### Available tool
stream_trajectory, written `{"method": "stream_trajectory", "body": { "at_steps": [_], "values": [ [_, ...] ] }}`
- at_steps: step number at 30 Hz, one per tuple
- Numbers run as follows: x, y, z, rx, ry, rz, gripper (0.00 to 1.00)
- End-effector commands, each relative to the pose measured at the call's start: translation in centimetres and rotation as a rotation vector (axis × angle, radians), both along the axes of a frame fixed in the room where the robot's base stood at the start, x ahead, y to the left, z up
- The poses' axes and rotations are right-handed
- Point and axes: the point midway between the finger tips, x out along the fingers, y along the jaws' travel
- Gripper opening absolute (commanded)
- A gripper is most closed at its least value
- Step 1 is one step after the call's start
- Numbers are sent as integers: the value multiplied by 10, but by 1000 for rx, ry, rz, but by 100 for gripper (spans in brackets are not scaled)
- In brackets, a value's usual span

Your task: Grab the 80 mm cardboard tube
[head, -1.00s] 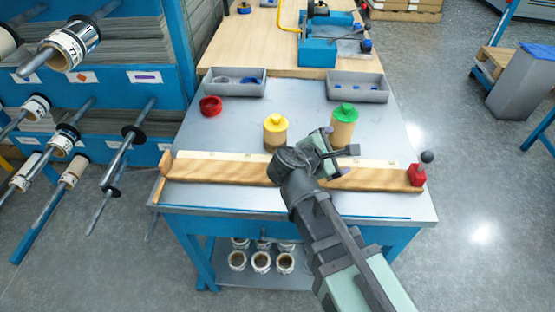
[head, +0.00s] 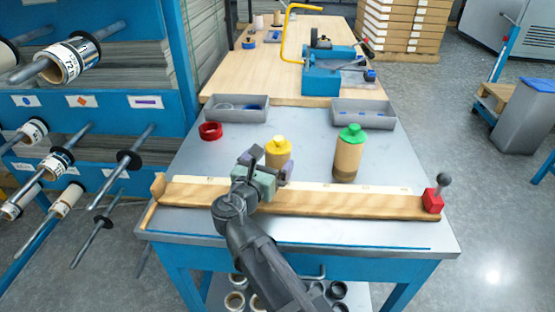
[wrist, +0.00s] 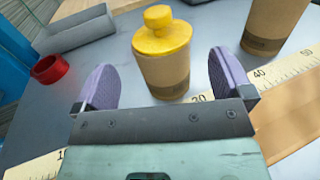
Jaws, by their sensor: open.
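A cardboard tube with a yellow knobbed cap (head: 279,152) stands upright on the bench. It also shows in the wrist view (wrist: 164,74), just beyond and between my two purple finger pads. A taller cardboard tube with a green cap (head: 347,158) stands to its right, partly cut off in the wrist view (wrist: 272,25). Dark bands low on both tubes are too small to read, so I cannot tell which is 80 mm. My gripper (head: 267,168) is open and empty in front of the yellow-capped tube, over the measuring strip; it also shows in the wrist view (wrist: 164,86).
A wooden bar (head: 340,204) with a pale measuring strip runs across the bench front, with a red block (head: 433,201) at its right end. A red ring (head: 210,131) lies left. Two grey trays (head: 238,112) stand behind. The bench right of the green-capped tube is clear.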

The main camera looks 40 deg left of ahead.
Motion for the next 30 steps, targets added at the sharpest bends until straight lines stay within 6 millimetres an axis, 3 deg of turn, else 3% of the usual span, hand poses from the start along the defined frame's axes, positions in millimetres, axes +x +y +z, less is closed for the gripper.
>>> {"method": "stream_trajectory", "body": {
  "at_steps": [6, 13, 24, 30],
  "values": [
    [40, 8, 1, 1, 0, -3, 98],
    [44, 8, 1, 1, 0, -1, 98],
    [44, 8, 1, 1, 1, -1, 45],
    [44, 8, 1, 1, 0, -1, 45]
  ]
}}
